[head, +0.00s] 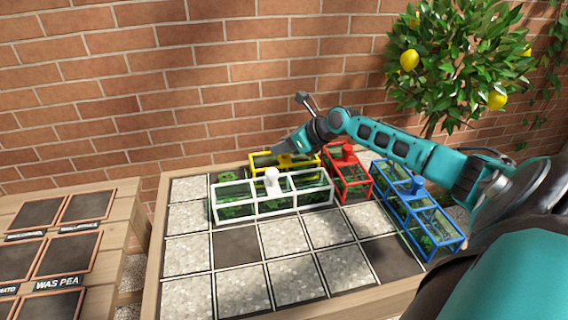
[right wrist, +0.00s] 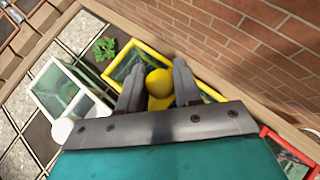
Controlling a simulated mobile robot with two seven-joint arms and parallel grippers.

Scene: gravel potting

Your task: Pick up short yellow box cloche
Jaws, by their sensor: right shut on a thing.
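The short yellow box cloche (head: 262,158) stands at the back of the planting bed, against the brick wall side and partly behind the white cloche. My right gripper (head: 284,151) reaches over it from the right. In the right wrist view, the two fingers of the right gripper (right wrist: 159,88) are on either side of the round yellow knob (right wrist: 159,82) and shut on it. The yellow frame (right wrist: 122,62) shows on both sides of the fingers. The knob is mostly hidden in the head view. My left gripper is not in view.
A long white cloche (head: 235,213) stands directly in front of the yellow one. A red cloche (head: 350,188) is close on the right, a blue cloche (head: 430,235) farther right. A lemon tree (head: 455,60) stands behind. The front gravel squares (head: 290,262) are free. A slatted table (head: 110,235) is at left.

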